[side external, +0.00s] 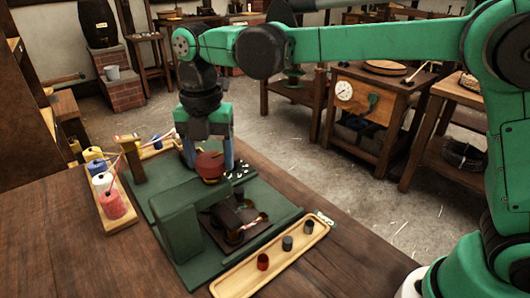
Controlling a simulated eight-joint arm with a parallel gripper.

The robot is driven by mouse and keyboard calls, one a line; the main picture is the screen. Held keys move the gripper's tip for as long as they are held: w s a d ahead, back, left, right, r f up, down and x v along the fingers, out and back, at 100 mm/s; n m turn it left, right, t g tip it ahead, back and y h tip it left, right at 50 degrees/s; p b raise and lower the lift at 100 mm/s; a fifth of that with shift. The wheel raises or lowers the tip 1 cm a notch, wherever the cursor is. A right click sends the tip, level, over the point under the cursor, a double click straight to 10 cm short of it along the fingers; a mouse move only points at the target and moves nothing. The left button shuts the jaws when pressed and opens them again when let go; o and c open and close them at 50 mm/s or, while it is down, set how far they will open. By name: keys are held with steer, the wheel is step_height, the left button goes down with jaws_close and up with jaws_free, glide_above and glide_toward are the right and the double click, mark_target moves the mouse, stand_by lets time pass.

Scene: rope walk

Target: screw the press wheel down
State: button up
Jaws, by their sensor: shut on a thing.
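My gripper (208,164) points down over the green fixture (158,196), its two blue-grey fingers on either side of a dark red round piece. This piece looks like the press wheel (209,166); a little yellow shows at its lower edge. The gripper is shut on it. Whether the wheel is seated on a screw is too small to tell. A green block-shaped frame (181,222) stands in front of the wheel, on the same fixture. Beside it, dark parts with a pale twisted strand (250,224) lie on a dark plate.
A wooden tray (226,288) with dark red, dark and grey small cylinders lies at the table's front right. A board with yellow, white and red spools (112,205) stands left. A wooden post (131,158) carries strands. The table's left front (60,240) is bare.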

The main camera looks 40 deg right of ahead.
steer(key=shift+m, duration=0.3)
steer(key=m, duration=0.3)
steer(key=shift+m, duration=0.3)
steer(key=m, duration=0.3)
steer(key=shift+m, duration=0.3)
steer(key=m, duration=1.4)
steer(key=shift+m, duration=0.3)
steer(key=m, duration=0.3)
steer(key=shift+m, duration=2.2)
